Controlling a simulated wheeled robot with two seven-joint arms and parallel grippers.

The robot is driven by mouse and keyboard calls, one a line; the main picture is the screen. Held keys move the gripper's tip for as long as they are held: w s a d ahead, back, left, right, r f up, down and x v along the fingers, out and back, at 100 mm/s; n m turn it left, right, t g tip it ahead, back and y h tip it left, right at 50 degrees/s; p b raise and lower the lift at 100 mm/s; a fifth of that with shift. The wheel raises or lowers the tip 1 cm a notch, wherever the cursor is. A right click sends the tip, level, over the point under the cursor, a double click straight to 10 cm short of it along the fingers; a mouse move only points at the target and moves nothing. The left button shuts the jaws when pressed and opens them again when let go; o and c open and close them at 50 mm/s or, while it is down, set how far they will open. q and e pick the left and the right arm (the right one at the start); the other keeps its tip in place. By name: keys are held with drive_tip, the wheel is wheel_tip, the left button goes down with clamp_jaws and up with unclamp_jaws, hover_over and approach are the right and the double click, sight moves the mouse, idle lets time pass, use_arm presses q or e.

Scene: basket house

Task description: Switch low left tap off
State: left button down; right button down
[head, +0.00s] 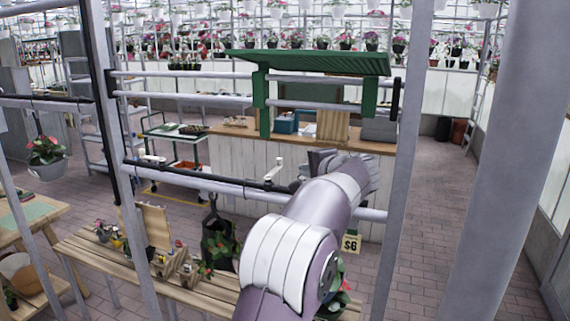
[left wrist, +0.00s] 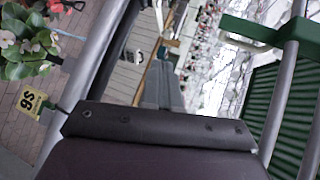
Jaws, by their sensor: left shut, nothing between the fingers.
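A low horizontal pipe (head: 225,184) crosses the metal frame. A tap with a white lever (head: 152,158) sits at its left end, the lever lying roughly along the pipe. A second white tap lever (head: 273,169) stands up from the pipe further right. My left arm comes up from the bottom middle across the pipe. Its gripper (head: 320,158) is right of the second lever, apart from both taps, partly hidden by my wrist. In the left wrist view the gripper fingers (left wrist: 164,84) are together and empty. My right gripper is out of view.
Frame posts (head: 405,160) stand right and left. A wooden bench (head: 85,245) with pots is below left, and a hanging black pot (head: 218,240) is under the pipe. The brick aisle (head: 450,210) is clear at right.

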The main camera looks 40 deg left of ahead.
use_arm(q)
drive_tip(key=p, duration=0.9)
approach(280, 163)
drive_tip(key=x, duration=0.5)
drive_tip(key=shift+w+a, duration=0.1)
drive_tip(key=shift+a, duration=0.05)
drive_tip(key=shift+w+a+f, duration=0.2)
drive_tip(key=shift+w+a, duration=0.05)
drive_tip(key=shift+a, duration=0.15)
drive_tip(key=shift+f, duration=0.1)
